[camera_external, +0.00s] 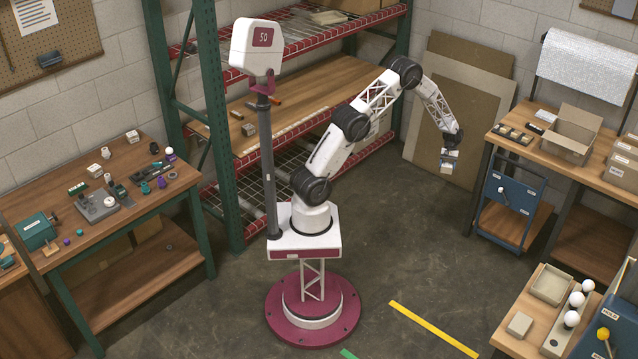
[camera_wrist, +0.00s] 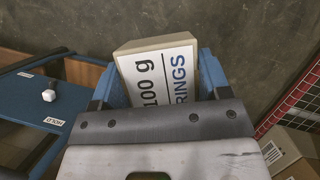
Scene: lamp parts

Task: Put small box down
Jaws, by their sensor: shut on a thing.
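A small pale box (camera_wrist: 152,70) with a white label reading "100 g" and "RINGS" fills the middle of the wrist view. My gripper (camera_wrist: 160,82) is shut on it, with a blue finger on each side. The part of the box nearest the palm is hidden. In the external view my gripper (camera_external: 451,152) hangs low at the end of the arm, with the small box (camera_external: 446,167) below it. The box is in the air, clear of any surface, over the floor between the shelving and the right workbench.
A blue-panelled cart (camera_external: 508,208) stands under the packing bench (camera_external: 540,155), which holds an open carton (camera_external: 568,135). A lower right table (camera_external: 535,285) carries a tray, a small block and white balls. Cardboard sheets (camera_external: 425,130) lean behind the gripper. The floor (camera_external: 400,260) in front is open.

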